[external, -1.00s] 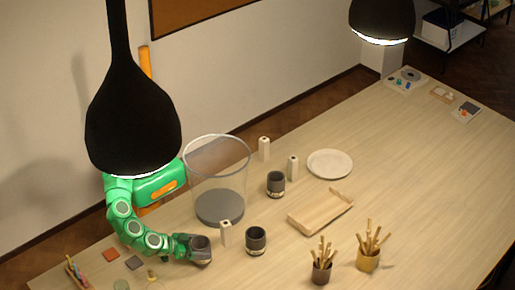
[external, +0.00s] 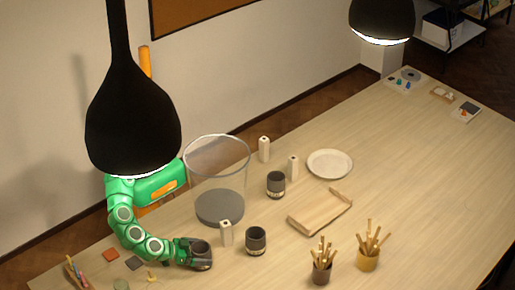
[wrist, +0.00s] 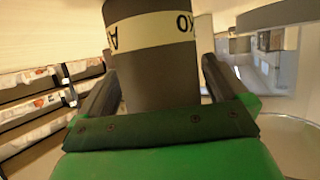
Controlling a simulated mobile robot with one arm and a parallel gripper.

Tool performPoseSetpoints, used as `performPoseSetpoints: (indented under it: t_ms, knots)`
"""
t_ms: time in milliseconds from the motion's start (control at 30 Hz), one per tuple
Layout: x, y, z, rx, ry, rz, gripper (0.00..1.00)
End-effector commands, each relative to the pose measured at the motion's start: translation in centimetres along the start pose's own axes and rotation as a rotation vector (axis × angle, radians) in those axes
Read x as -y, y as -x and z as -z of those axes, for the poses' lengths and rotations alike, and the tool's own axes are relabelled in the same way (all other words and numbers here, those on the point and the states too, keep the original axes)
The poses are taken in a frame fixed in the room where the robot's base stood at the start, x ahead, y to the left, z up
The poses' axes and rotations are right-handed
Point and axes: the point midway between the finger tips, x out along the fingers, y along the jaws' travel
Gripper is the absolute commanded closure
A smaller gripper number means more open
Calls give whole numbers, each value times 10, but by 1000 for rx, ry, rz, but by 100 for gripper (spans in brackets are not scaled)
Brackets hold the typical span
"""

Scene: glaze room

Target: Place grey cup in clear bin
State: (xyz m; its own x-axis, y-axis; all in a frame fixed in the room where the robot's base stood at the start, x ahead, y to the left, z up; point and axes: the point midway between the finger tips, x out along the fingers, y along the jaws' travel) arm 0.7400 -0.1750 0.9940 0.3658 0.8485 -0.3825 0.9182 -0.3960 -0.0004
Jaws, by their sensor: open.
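A dark grey cup (external: 201,247) with a pale lettered band stands on the table at the front left. My gripper (external: 203,260) is low at this cup, its jaws open. In the wrist view the cup (wrist: 152,60) is between the two fingers, with its lettered band beyond them; contact cannot be told. The clear bin (external: 217,170), a tall see-through tub with a grey bottom, stands behind the cup. Two similar dark grey cups stand apart, one (external: 256,241) to the right and one (external: 276,184) farther back.
A pale bottle-like block (external: 226,233) stands close to the right of my gripper; two more (external: 264,149) (external: 293,167) are behind. A wooden tray (external: 320,212), a plate (external: 330,163) and tool pots (external: 368,258) are to the right.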

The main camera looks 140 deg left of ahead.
Motion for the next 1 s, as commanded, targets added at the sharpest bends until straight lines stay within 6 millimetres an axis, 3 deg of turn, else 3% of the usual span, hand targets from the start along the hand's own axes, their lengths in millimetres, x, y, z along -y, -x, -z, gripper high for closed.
performPoseSetpoints:
  t_ms: [267, 800, 1000]
  knots:
    - [0, 0, 0, 0, 0, 1, 0]
    - [-5, 69, -2, 2, 0, -3, 0]
    - [-4, 78, -1, 0, -1, 0, 0]
